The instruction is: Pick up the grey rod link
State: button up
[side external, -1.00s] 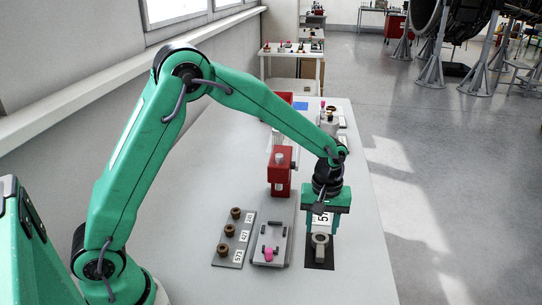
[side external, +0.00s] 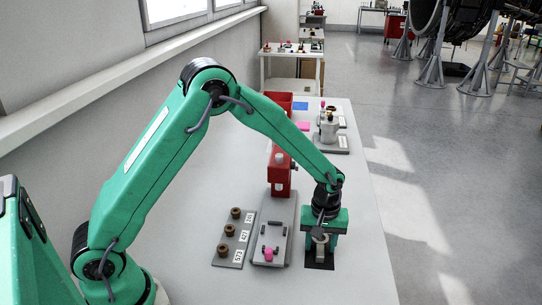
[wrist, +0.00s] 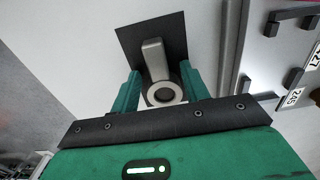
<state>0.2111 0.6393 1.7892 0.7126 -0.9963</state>
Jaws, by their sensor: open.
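The grey rod link (side external: 320,250) rests on a small black mat (side external: 319,265) near the right edge of the bench. In the wrist view the link (wrist: 153,58) has a round ring end near my gripper and a narrower bar reaching away from it. My gripper (side external: 322,243) is low over the link, pointing down. Its two green fingers are open in the wrist view (wrist: 160,92), one on each side of the link. A gap seems to show between the link and the fingers; contact cannot be told.
A red press (side external: 279,180) stands behind. A metal pot-like part (side external: 328,128) stands farther back. Bare bench lies right of the mat.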

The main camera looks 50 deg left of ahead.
aim_at(321, 248)
dwell(0.5)
grip_shut()
jog(key=shift+r, duration=0.15)
jog(key=shift+r, duration=0.6)
jog(key=r, duration=0.3)
jog(key=shift+s+d+r, duration=0.1)
jog(key=shift+s+d, duration=0.15)
jog(key=shift+d, duration=0.1)
jog(key=s+d+r, duration=0.6)
jog(key=s+d, duration=0.1)
jog(key=shift+s+d+r, duration=0.15)
jog(key=shift+s+d, duration=0.1)
jog(key=shift+d, duration=0.15)
